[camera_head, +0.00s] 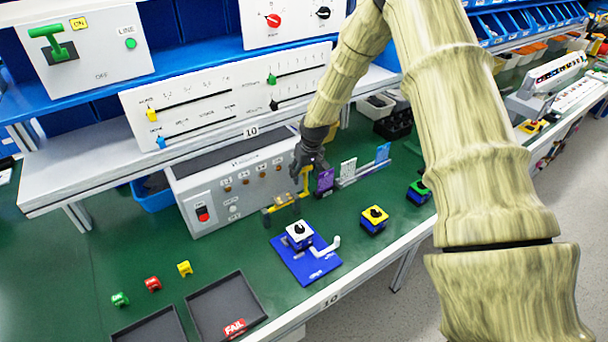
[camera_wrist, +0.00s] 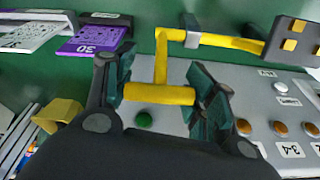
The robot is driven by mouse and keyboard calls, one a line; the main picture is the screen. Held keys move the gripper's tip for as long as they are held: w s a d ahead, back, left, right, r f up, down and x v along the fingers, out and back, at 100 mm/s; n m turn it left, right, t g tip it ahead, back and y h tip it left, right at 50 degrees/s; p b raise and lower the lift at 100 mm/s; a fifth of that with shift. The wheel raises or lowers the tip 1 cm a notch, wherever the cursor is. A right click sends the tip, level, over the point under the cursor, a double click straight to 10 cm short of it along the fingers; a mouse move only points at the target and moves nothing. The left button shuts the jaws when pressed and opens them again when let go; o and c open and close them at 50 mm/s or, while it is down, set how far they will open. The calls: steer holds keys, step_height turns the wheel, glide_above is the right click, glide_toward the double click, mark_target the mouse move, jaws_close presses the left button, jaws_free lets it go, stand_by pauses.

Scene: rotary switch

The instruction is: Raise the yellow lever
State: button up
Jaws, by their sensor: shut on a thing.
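The yellow lever (camera_head: 305,178) sits on the green bench in front of the grey control box. In the wrist view the yellow lever (camera_wrist: 160,94) is a bent bar with a thick crosspiece, joined to a shaft that runs through a silver bracket (camera_wrist: 192,38). My gripper (camera_wrist: 164,88) is shut on the crosspiece, with a dark green finger at each end of it. In the head view my gripper (camera_head: 311,164) reaches down to the lever from above, and its fingers are partly hidden.
The grey control box (camera_head: 215,180) stands directly behind. A purple card (camera_head: 325,180) stands close on the right. A slider panel (camera_head: 200,105) hangs above.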

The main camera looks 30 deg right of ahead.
steer(key=shift+w+r, duration=0.1)
steer(key=shift+w, duration=0.4)
steer(key=o, duration=1.4)
steer(key=shift+a, duration=0.1)
steer(key=shift+s, duration=0.1)
steer(key=v, duration=1.1)
steer(key=shift+s+r, duration=0.1)
steer(key=shift+r, duration=0.3)
